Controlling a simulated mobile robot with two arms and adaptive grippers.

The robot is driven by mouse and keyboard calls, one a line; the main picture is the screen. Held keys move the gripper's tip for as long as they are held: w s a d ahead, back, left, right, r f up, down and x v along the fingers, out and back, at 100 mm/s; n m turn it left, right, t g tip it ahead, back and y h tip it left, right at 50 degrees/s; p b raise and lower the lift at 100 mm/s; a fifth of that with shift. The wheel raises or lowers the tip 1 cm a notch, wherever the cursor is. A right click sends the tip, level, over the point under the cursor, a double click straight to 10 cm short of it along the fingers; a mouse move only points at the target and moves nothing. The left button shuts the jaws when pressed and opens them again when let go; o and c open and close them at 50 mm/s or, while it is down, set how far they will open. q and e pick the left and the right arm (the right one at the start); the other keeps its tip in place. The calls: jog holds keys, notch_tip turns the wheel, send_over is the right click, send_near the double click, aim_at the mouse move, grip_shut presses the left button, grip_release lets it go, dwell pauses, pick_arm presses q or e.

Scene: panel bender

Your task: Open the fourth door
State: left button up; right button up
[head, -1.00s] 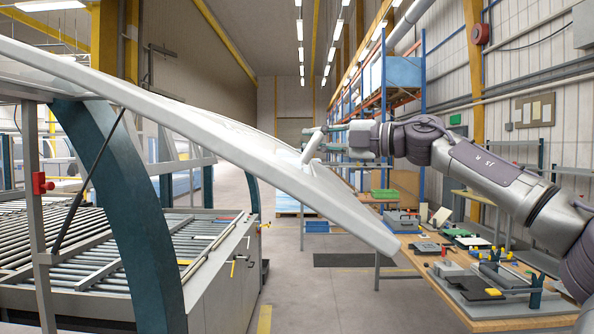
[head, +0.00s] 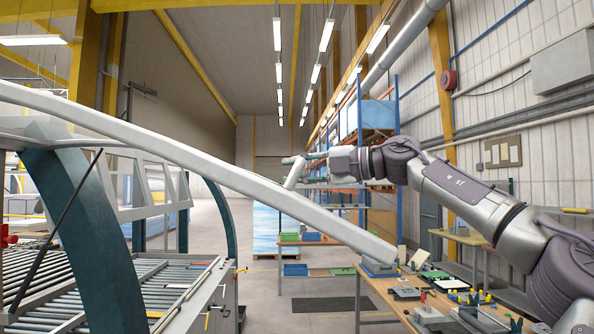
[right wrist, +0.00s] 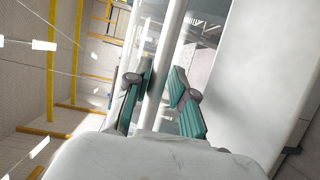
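The raised door is a long white curved panel (head: 215,180), seen nearly edge-on in the head view, sloping from upper left to lower right. A short pale handle bar (head: 296,174) stands up from it. My right gripper (head: 305,162) is at this handle, its arm reaching in from the right. In the right wrist view, the teal fingers of the right gripper (right wrist: 162,88) lie on both sides of the pale bar (right wrist: 172,40) and appear closed on it. The white panel (right wrist: 245,70) fills the right of that view. My left gripper is not in view.
A dark blue curved frame post (head: 85,215) and roller conveyor (head: 150,275) stand left under the door. A wooden workbench (head: 375,283) with tools and parts is at right, near the door's lower end. A shelf rack (head: 397,115) stands behind.

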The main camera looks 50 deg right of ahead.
jog(key=shift+o, duration=0.8)
jog(key=f+v, duration=0.1)
jog(key=v, duration=1)
jog(key=shift+s+r, duration=0.4)
jog(key=shift+r, duration=0.15)
jog(key=shift+s+d, duration=0.15)
